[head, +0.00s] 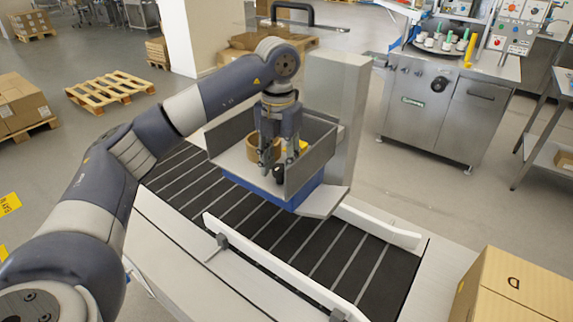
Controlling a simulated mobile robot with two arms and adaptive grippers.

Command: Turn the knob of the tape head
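The tape head (312,155) is a grey metal housing with raised side plates and a blue lower part, standing over the conveyor. Inside it are a tan tape roll (251,146) and a small yellow part (303,146). A small black knob (279,174) shows at the near side plate. My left gripper (278,168) points down at the tape head, with its fingertips around or just in front of the knob. Its fingers are apart with a gap between them; contact with the knob cannot be made out. My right gripper is not in view.
The conveyor (330,245) has black slats and white side rails (285,262). A cardboard box (520,288) stands at the lower right. A steel machine cabinet (440,105) is at the back right. A wooden pallet (108,91) lies on the floor at the left.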

